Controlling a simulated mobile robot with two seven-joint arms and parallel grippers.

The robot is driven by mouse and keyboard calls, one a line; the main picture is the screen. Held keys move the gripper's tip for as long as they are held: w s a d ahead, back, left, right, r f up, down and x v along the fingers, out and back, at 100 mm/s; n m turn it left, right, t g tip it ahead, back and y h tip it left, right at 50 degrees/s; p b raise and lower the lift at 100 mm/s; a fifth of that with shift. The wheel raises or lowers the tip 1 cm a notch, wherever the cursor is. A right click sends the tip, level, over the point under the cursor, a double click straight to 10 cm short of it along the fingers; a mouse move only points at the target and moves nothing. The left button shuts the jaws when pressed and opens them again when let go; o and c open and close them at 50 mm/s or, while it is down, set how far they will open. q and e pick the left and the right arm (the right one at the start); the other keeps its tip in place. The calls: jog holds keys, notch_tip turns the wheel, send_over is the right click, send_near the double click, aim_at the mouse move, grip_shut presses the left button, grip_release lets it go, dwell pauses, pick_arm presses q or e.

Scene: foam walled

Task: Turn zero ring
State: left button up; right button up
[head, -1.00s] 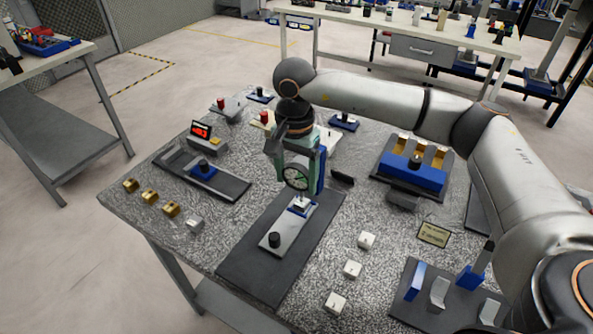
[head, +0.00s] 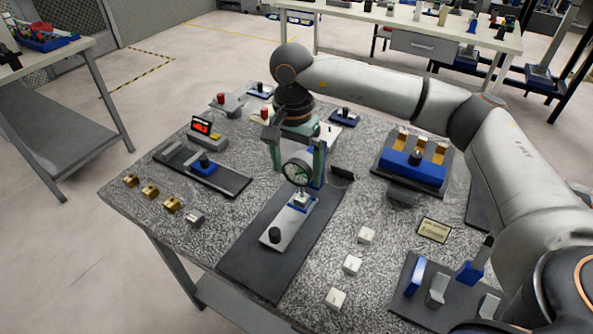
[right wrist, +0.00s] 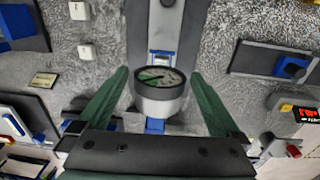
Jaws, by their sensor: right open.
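The dial gauge (head: 297,172) has a round face with a dark rim and a green-marked dial. It stands on a stand with a long grey base plate (head: 284,228). It also shows in the right wrist view (right wrist: 160,84). The zero ring is the rim around that face. My right gripper (head: 300,150) is open, with its green fingers on either side of the gauge. In the right wrist view, gaps show between the fingers (right wrist: 160,78) and the ring, so they look apart from it. My left gripper is not in view.
The gauge stand is on a dark mat (head: 240,262). White blocks (head: 352,264) lie to its right and brass blocks (head: 150,191) to its left. A red display (head: 202,127) is at the back left. A blue fixture (head: 412,170) stands at the back right.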

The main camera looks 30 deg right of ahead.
aim_at(294, 162)
jog(key=r, duration=1.1)
jog(key=shift+w+a+r+b, duration=0.1)
jog(key=shift+w+a+b, duration=0.1)
jog(key=shift+b, duration=0.15)
